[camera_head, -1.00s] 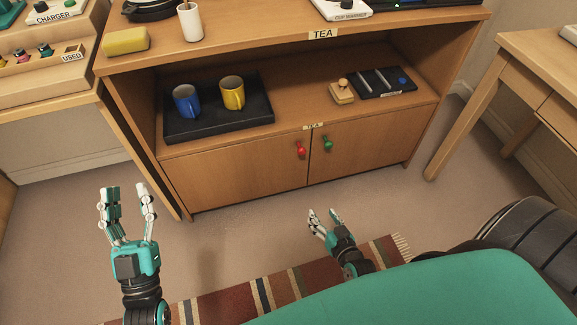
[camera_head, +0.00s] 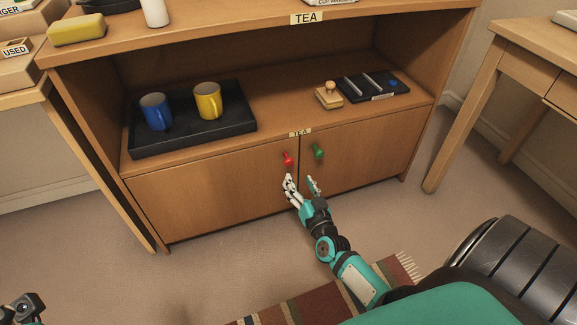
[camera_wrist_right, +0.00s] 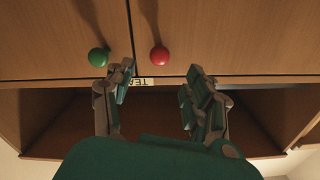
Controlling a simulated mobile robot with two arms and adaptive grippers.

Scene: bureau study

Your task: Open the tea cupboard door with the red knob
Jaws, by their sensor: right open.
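The tea cupboard's two lower doors are shut. The red knob (camera_head: 288,158) is on the left door (camera_head: 220,193), near the seam between the doors. My right gripper (camera_head: 300,182) is open and empty, just below the knobs in the head view. In the right wrist view, which shows the cupboard upside down, the red knob (camera_wrist_right: 159,58) lies ahead of the gap between the fingers of my right gripper (camera_wrist_right: 160,72). I see no contact with it. Part of my left arm shows at the lower left corner; its finger state is unclear.
A green knob (camera_head: 318,152) sits close by on the right door (camera_head: 365,150). Above, the open shelf holds a black tray (camera_head: 190,138) with blue and yellow mugs. A desk (camera_head: 535,75) stands at the right. A striped rug (camera_head: 300,303) lies on the floor in front.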

